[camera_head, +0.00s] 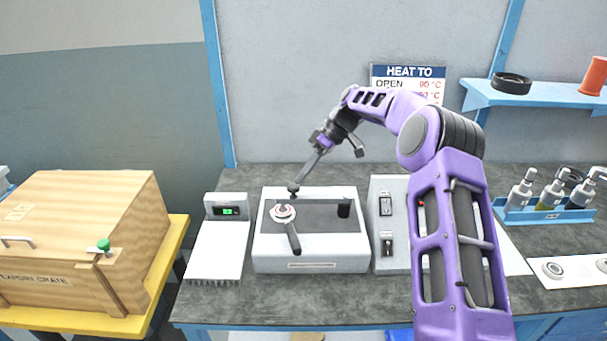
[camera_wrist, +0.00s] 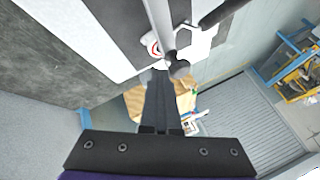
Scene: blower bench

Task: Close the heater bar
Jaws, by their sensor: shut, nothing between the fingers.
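The heater sealer (camera_head: 312,266) is a light grey box with a dark top plate on the bench. In the wrist view a grey bar (camera_wrist: 161,25) with a dark rounded end knob (camera_wrist: 179,70), apparently the heater bar, crosses the picture. Its angle is hard to judge. A round dial with a red ring (camera_head: 283,212) and a black-handled lever (camera_head: 293,238) are at the device's left. My gripper (camera_head: 294,187) is shut and empty, pointing down at the left rear of the device. In the wrist view its fingertips (camera_wrist: 161,69) appear beside the knob; contact cannot be told.
A wooden crate (camera_head: 130,205) stands on a yellow table at left. A white scale (camera_head: 217,250) is left of the sealer, a grey switch panel (camera_head: 387,222) right of it. The air above the device's front is clear.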

